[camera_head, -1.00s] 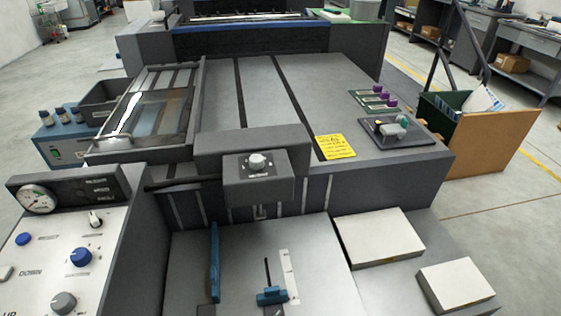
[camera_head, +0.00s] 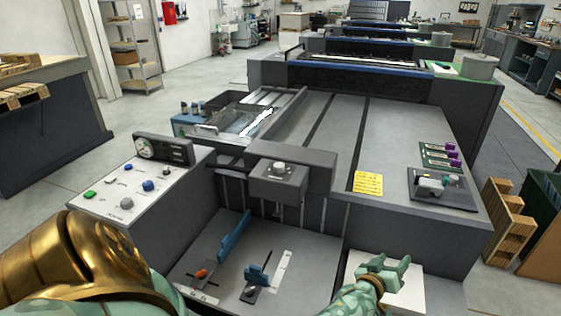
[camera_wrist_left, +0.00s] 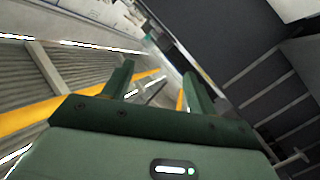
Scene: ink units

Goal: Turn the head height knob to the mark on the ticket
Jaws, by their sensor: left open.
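A pale round knob (camera_head: 279,168) sits on top of the dark grey box (camera_head: 278,184) at the middle front of the press; it appears to be the head height knob. Its scale and pointer are too small to read. The yellow ticket (camera_head: 368,183) lies on the press top to its right; its writing is not legible. My left gripper (camera_head: 391,262) is over the white block at the lower right, well to the right of and nearer than the knob, touching neither. In the left wrist view its fingers (camera_wrist_left: 160,80) are apart with nothing between them. My right gripper does not show.
A control panel (camera_head: 135,190) with coloured knobs stands at left. A blue upright guide (camera_head: 233,237) and small clamps (camera_head: 258,275) stand on the lower tray. A white block (camera_head: 408,288) lies under my gripper. A small lever panel (camera_head: 443,187) is at right.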

